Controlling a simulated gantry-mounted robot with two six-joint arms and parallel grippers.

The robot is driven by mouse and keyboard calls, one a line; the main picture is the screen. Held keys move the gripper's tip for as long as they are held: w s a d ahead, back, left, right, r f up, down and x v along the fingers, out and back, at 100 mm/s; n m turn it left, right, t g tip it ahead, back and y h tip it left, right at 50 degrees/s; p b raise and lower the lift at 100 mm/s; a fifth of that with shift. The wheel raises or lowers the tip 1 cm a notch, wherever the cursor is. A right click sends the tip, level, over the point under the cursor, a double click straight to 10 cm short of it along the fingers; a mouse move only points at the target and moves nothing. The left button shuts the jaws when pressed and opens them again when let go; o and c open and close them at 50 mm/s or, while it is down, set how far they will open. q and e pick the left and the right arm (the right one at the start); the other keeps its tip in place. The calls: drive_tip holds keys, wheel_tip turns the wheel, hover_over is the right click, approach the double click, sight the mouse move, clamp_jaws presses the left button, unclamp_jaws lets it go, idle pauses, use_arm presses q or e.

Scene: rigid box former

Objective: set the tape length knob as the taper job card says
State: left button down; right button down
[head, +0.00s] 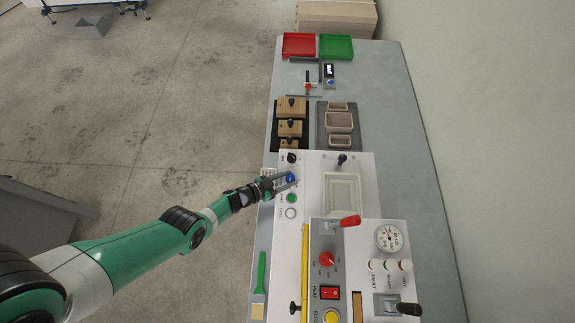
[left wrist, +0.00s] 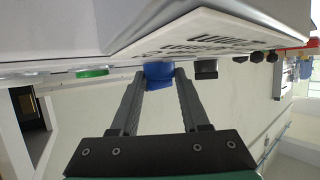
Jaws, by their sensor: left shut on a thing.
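My left gripper (head: 283,183) reaches in from the left over the white machine panel and is shut on a blue knob (head: 291,177). In the left wrist view the two fingers of my left gripper (left wrist: 160,77) stand on either side of the blue knob (left wrist: 159,72). The knob's pointer and scale marks cannot be read. A white plate with rows of dark print (left wrist: 195,38) shows in the left wrist view beside the knob; its text is unreadable and I cannot tell whether it is the job card. My right gripper is not in view.
A green button (head: 291,198) and a white button (head: 291,212) sit just below the knob. A black knob (head: 292,157) is just above it. Wooden blocks (head: 290,128) lie beyond the panel.

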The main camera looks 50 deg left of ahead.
use_arm(q)
drive_tip(key=m+g+h+b, duration=0.1)
drive_tip(key=m+h+b, duration=0.1)
drive_tip(key=m+g+h+b, duration=0.1)
drive_tip(key=m+h+b, duration=0.1)
drive_tip(key=b, duration=0.1)
drive_tip(key=m+g+h+b, duration=0.1)
drive_tip(key=m+h+b, duration=0.1)
drive_tip(key=shift+w+a+f+h, duration=0.2)
drive_tip(key=shift+a+f+h, duration=0.1)
drive_tip(key=shift+a, duration=0.1)
drive_tip(key=shift+r+m+g+h+b, duration=0.25)
drive_tip(key=shift+m+g+h+b, duration=0.35)
drive_tip(key=shift+b, duration=0.5)
drive_tip(key=shift+c, duration=2)
unclamp_jaws()
drive_tip(key=shift+r, duration=0.1)
drive_tip(key=p+v, duration=0.4)
drive_tip(key=v, duration=0.7)
drive_tip(key=shift+s+a+r, duration=0.1)
drive_tip(key=shift+s+a, duration=0.05)
drive_tip(key=shift+s, duration=0.1)
